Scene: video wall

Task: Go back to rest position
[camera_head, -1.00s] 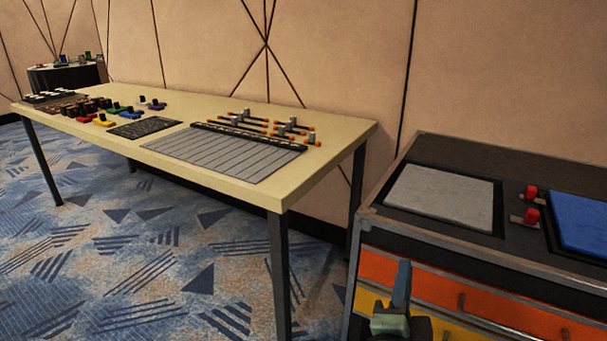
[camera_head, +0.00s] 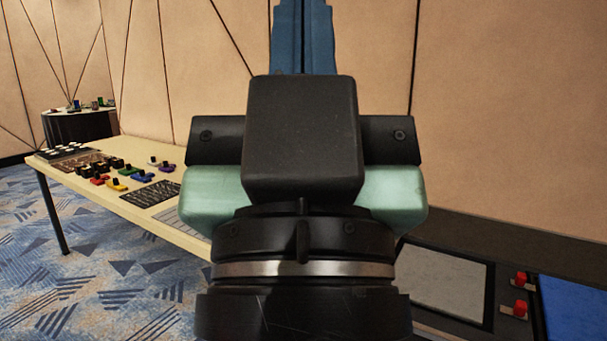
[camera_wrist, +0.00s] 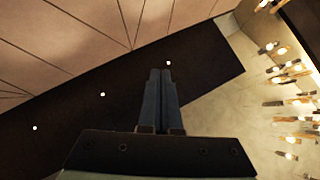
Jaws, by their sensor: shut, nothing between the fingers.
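My gripper (camera_head: 303,38) is raised large in the middle of the head view, its blue fingers pointing up and pressed together with nothing between them. In the wrist view the gripper (camera_wrist: 161,75) is also shut and empty, held in free air. The gripper body hides the right part of the long cream table (camera_head: 62,160) and part of the wall behind it.
The table bears several small coloured blocks (camera_head: 117,184) and a dark textured mat (camera_head: 150,193). At lower right a dark cabinet holds a grey panel (camera_head: 447,284), red-topped pieces (camera_head: 520,307) and a blue panel (camera_head: 575,312). Patterned carpet (camera_head: 110,270) lies open at left.

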